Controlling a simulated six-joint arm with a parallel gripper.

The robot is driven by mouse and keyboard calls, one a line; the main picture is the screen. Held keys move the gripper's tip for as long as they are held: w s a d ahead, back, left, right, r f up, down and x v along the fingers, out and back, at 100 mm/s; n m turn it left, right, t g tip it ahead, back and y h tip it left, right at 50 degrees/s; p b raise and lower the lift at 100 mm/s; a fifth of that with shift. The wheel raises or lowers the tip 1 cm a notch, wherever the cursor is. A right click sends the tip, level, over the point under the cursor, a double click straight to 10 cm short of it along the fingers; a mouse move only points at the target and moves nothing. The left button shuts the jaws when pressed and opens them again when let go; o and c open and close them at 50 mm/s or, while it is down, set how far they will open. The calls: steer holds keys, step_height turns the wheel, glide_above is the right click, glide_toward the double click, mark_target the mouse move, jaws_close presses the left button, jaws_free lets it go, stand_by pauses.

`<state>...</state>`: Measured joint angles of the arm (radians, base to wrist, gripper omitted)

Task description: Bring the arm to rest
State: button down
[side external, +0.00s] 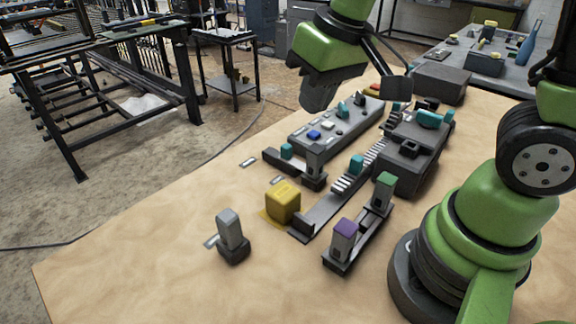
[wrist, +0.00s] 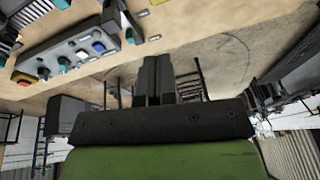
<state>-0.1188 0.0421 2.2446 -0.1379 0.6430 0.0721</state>
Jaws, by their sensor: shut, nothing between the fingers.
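My gripper (wrist: 158,80) is shut and empty. In the wrist view its two dark fingers lie together in the middle. In the side external view the arm's green wrist and grey gripper body (side external: 318,94) hang above the far left edge of the table (side external: 130,270), behind the grey control panel (side external: 335,130). The gripper looks raised and clear of the things on the table, though its fingertips are hard to make out in the side view.
A yellow cube (side external: 283,203) sits by a dark rail. A purple-topped block (side external: 344,236) and a green-topped block (side external: 384,190) stand in a dark tray. A grey post (side external: 230,228) stands alone. The front left of the table is clear.

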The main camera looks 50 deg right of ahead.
steer(key=s+r+m+t+y, duration=0.1)
steer(key=s+r+m+t, duration=0.1)
steer(key=s+r, duration=0.5)
steer(key=s+t, duration=0.1)
steer(key=s, duration=0.2)
steer(key=shift+s+d+r+t, duration=0.25)
steer(key=shift+s+r+t, duration=0.15)
stand_by(1.0)
